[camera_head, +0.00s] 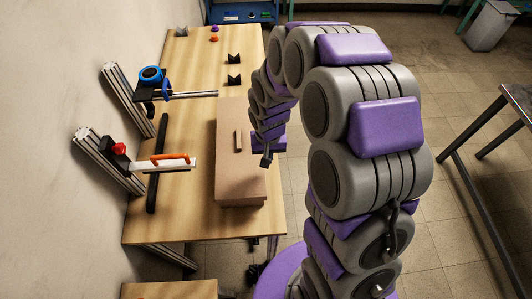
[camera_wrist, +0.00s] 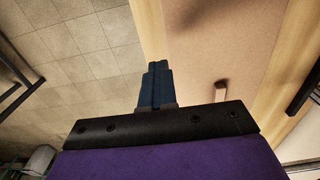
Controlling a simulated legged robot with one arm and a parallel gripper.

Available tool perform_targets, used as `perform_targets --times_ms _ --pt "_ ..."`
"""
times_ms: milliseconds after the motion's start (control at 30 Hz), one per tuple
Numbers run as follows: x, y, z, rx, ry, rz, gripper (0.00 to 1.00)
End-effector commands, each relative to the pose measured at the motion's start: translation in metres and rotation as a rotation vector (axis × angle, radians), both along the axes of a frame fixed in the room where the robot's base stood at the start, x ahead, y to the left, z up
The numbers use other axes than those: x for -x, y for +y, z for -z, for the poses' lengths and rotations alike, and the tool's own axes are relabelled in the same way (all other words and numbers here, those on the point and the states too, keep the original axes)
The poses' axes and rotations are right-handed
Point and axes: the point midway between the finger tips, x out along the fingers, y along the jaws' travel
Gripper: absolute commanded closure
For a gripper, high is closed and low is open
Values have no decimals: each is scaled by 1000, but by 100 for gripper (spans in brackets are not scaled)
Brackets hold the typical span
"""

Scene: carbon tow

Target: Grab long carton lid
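The long carton (camera_head: 229,175) is a brown box lying lengthwise near the right edge of the wooden table. Its flat lid (camera_head: 228,118) is on top and carries a small light handle (camera_head: 239,139). In the wrist view the lid (camera_wrist: 215,40) fills the upper middle and right, with the handle (camera_wrist: 221,91) partly hidden behind the gripper mount. My gripper (camera_head: 266,161) is by the carton's right side, apart from the handle. In the wrist view its dark blue fingers (camera_wrist: 158,72) lie together with nothing between them.
A dark-framed table (camera_head: 520,98) is at the right; tiled floor lies between.

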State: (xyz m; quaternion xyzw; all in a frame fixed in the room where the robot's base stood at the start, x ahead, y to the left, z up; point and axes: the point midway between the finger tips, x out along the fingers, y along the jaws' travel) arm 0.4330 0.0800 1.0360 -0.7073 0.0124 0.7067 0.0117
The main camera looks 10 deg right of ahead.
Motion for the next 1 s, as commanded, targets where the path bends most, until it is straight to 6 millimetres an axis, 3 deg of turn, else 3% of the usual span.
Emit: perform_targets --times_ms 267,1000 --pt "0 0 0 0 1 0 98" --pt "1 0 0 0 1 0 27"
